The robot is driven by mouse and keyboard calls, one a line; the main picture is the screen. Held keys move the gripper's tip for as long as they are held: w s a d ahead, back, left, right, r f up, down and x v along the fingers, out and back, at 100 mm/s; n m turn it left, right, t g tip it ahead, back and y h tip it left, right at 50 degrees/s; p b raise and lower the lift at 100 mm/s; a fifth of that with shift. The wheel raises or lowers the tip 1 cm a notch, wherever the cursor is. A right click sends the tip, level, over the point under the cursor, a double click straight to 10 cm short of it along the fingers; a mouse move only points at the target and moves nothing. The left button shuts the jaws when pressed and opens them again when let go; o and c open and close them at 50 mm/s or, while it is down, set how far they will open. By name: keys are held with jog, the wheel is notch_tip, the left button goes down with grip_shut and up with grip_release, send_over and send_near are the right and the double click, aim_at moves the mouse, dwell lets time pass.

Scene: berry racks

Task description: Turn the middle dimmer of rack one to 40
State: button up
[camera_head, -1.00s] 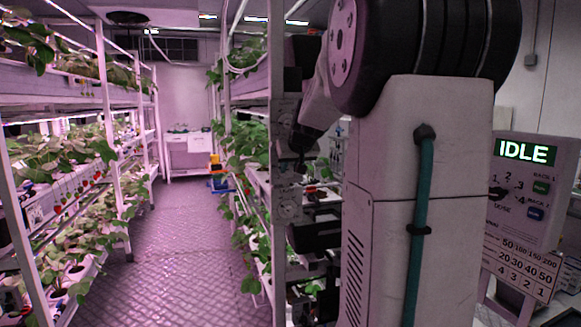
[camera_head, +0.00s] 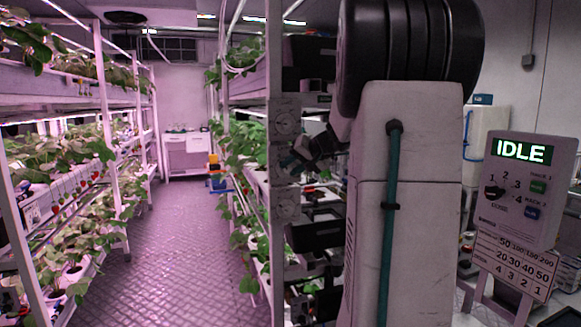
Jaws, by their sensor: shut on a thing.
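A grey upright panel on the end post of the right-hand rack carries the dimmers in a column. The upper dimmer (camera_head: 286,119) and the lower dimmer (camera_head: 287,204) show as pale round dials. The middle dimmer (camera_head: 283,163) is between them, largely covered by my gripper. My gripper (camera_head: 297,156) is dark and small in the view, reaching in from the right at the middle dimmer's height. It is shut on the middle dimmer's knob. The dial's marks and pointer are too small and covered to read.
My arm fills the centre right and hides the rack behind it. A control board (camera_head: 520,190) with a green IDLE display stands at the right. Black boxes (camera_head: 316,236) sit beside the panel.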

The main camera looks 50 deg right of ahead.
jog(key=shift+d+f+m+t+y, duration=0.1)
jog(key=shift+m+t+y, duration=0.5)
jog(key=shift+t+y, duration=0.1)
dwell(0.3)
jog(key=o, duration=1)
jog(key=shift+w, duration=0.1)
jog(key=shift+f, duration=0.1)
jog(key=v, duration=0.7)
jog(key=shift+s, duration=0.4)
